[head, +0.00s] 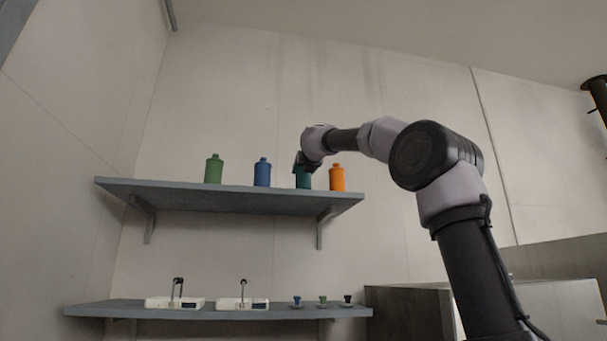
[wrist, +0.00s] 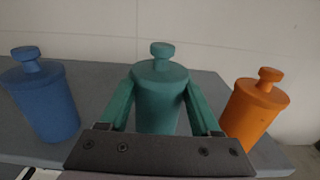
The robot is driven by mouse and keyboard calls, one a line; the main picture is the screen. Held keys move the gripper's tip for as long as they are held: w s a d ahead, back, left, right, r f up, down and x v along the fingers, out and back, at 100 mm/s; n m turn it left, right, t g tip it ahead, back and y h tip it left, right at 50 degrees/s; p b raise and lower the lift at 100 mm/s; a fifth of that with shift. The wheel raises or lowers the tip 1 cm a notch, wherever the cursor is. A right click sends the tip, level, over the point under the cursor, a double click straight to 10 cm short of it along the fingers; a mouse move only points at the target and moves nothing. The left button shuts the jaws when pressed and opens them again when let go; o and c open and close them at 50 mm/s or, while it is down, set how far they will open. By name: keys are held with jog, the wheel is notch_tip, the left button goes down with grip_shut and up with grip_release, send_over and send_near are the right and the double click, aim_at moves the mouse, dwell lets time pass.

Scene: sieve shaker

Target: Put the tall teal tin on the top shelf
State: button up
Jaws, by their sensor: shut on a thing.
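The teal tin (head: 303,180) is at the top shelf (head: 225,195), between the blue tin (head: 262,172) and the orange tin (head: 337,178). In the wrist view the teal tin (wrist: 160,95) is upright, with a knobbed lid. My gripper (wrist: 160,108) is shut on its body, one finger on each side. The tin's base is hidden behind the gripper in the wrist view, so I cannot tell for sure whether it touches the shelf. In the head view my gripper (head: 301,164) partly covers the tin.
A green tin (head: 214,169) stands farther left on the top shelf. The blue tin (wrist: 42,98) and orange tin (wrist: 257,110) flank my gripper closely. The lower shelf (head: 130,309) holds two white devices and several small coloured items. A wall is behind.

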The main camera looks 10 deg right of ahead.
jog(key=shift+f, duration=0.45)
jog(key=o, duration=1.4)
jog(key=shift+f, duration=0.2)
jog(key=shift+r, duration=0.1)
jog(key=shift+s+r, duration=0.15)
jog(key=s, duration=1.1)
jog(key=shift+s, duration=0.35)
